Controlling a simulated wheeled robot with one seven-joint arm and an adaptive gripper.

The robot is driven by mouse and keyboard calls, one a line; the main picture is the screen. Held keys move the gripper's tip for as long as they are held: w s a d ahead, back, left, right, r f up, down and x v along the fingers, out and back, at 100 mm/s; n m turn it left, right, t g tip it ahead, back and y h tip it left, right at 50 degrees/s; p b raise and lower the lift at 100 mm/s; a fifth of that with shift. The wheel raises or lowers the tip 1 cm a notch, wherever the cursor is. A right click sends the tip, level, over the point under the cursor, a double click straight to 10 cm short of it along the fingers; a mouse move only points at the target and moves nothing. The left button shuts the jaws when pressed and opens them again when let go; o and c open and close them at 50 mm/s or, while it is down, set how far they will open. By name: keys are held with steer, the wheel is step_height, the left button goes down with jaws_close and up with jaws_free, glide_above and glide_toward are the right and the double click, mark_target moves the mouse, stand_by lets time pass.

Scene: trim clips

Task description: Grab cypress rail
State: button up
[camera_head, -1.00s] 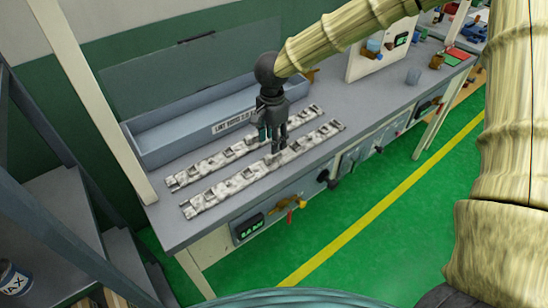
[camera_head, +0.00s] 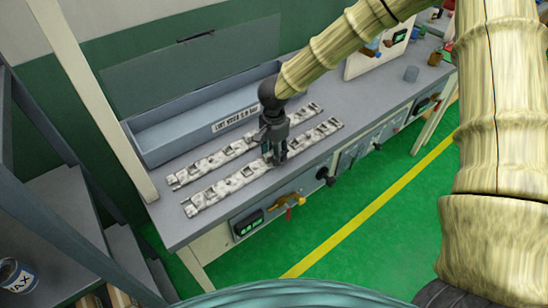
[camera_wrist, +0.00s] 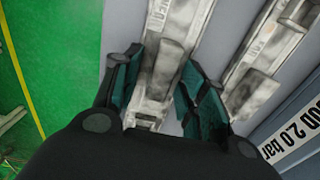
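Two long, mottled grey-white rails lie parallel on the workbench, the front rail (camera_head: 228,185) and the back rail (camera_head: 212,162). I cannot tell by look which is the cypress one. My gripper (camera_head: 274,158) is down at the middle of the front rail and hides a short stretch of it. In the wrist view, my gripper (camera_wrist: 160,65) has its two teal-padded fingers apart, one on each side of the front rail (camera_wrist: 180,20). A raised block of the rail shows between them, with a gap by the left finger. The back rail (camera_wrist: 262,75) lies to the right.
A long grey-blue trough (camera_head: 185,135) with a label stands behind the rails on the bench (camera_head: 175,225). An upright white panel (camera_head: 372,62) stands farther right. Knobs and a display (camera_head: 248,223) line the bench front. Green floor (camera_head: 345,215) lies before it.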

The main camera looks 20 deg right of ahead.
jaws_close()
steer(key=shift+r, duration=0.15)
